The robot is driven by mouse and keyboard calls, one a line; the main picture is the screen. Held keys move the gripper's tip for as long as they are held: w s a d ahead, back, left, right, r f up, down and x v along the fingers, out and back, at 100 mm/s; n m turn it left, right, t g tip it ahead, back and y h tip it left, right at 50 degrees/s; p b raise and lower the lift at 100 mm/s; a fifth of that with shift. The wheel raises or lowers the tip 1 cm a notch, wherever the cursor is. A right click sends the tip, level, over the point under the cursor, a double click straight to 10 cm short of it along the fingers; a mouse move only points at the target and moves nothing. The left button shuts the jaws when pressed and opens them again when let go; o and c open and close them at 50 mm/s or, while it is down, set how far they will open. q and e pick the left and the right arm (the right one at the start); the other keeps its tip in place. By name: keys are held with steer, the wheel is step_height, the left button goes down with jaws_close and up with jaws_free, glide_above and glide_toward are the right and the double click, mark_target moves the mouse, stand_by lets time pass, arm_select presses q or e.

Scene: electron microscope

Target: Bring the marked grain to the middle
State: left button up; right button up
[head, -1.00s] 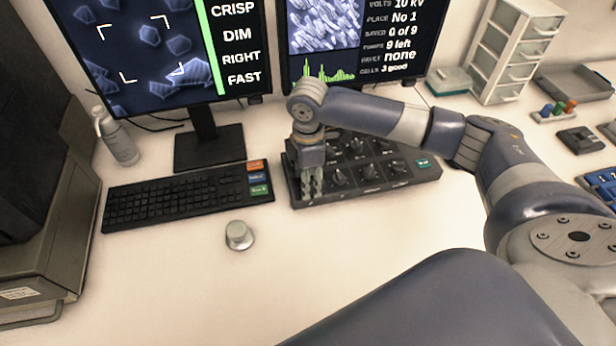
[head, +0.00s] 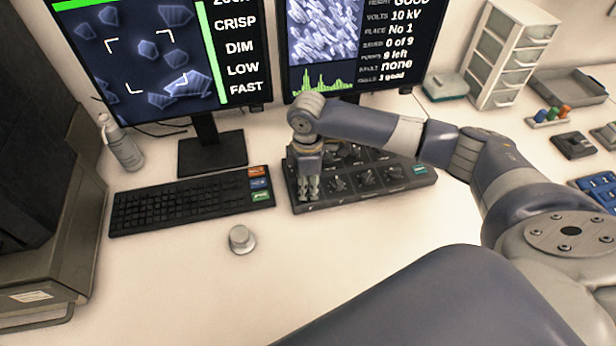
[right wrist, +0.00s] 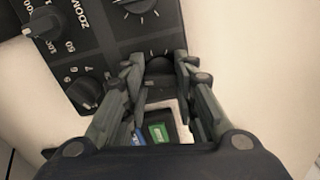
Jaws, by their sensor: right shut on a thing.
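The left monitor (head: 88,62) shows a grey-blue picture of grains with white corner brackets. A grain with a bright white outline (head: 187,84) lies at the lower right corner of the brackets, off their middle. Words beside the picture read CRISP, DIM, LOW, FAST. My right gripper (head: 309,190) points down at the left front part of the black control panel (head: 400,184). In the right wrist view its fingers are shut on a dark knob (right wrist: 160,66), partly hidden by the fingertips. My left gripper is not in view.
Other knobs (right wrist: 84,91) sit close beside the gripper. A black keyboard (head: 180,208) with coloured keys lies to the left, and a round silver knob (head: 242,240) stands in front. The right monitor (head: 408,50) rises behind my arm.

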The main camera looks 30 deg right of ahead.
mark_target(308, 187)
steer(key=m+p, duration=0.1)
steer(key=p, duration=0.1)
steer(key=m+p, duration=0.3)
steer(key=p, duration=0.2)
steer(key=shift+a+r+m, duration=0.1)
steer(key=shift+r+m, duration=0.15)
steer(key=shift+m, duration=0.15)
steer(key=shift+f+m+p, duration=0.2)
steer(key=shift+m+p, duration=0.9)
steer(key=shift+p, duration=0.05)
steer(key=o, duration=1.1)
step_height(308, 187, up, 12)
steer(key=shift+f, duration=0.1)
steer(key=shift+c, duration=0.3)
